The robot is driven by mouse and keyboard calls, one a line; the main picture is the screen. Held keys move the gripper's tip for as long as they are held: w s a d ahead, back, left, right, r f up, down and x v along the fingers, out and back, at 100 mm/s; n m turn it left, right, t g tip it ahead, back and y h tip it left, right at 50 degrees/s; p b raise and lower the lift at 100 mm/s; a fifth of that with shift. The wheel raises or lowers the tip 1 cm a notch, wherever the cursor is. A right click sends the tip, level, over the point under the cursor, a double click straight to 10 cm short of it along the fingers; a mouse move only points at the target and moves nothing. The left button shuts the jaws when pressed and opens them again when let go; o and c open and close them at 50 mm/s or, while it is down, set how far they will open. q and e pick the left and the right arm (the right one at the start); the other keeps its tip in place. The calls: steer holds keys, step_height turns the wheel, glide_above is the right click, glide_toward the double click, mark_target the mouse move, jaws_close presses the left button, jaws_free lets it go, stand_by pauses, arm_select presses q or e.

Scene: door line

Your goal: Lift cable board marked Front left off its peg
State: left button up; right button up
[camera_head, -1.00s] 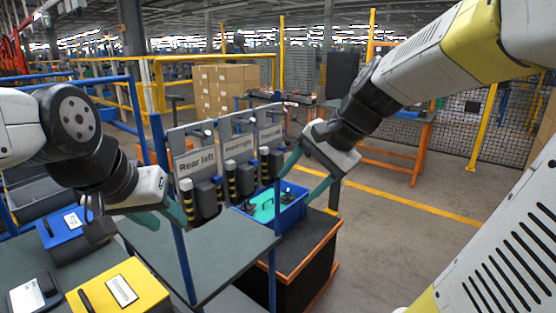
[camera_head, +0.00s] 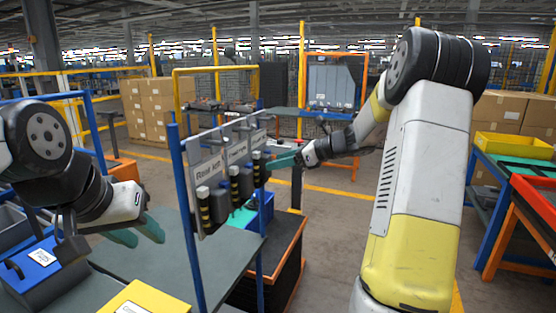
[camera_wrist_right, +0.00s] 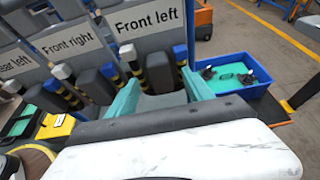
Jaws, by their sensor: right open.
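The board marked Front left (camera_wrist_right: 148,18) hangs at the right end of a row of grey boards in the right wrist view. It carries a dark block (camera_wrist_right: 160,72) and a striped, white-topped cable piece. In the head view this board (camera_head: 258,138) is the farthest in the row, its label hard to read. My right gripper (camera_wrist_right: 161,80) is open, its teal fingers on either side of the dark block; contact cannot be told. It also shows at the far end of the row in the head view (camera_head: 284,160). My left gripper (camera_head: 142,232) is open and empty, left of the rack.
Boards marked Front right (camera_wrist_right: 72,42) and Rear left (camera_head: 210,168) hang beside it, close together. A blue bin (camera_wrist_right: 232,86) with a teal inside and dark parts stands just right of my right gripper. A blue post (camera_head: 186,220) stands before the rack.

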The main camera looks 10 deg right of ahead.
mark_target(270, 157)
steer(key=shift+x, duration=1.95)
jaws_close()
steer(key=shift+r, duration=0.3)
steer(key=shift+r, duration=0.85)
steer(key=s+d, duration=0.7)
steer(key=d, duration=0.3)
steer(key=shift+s+d, duration=0.15)
steer(key=shift+d, duration=0.25)
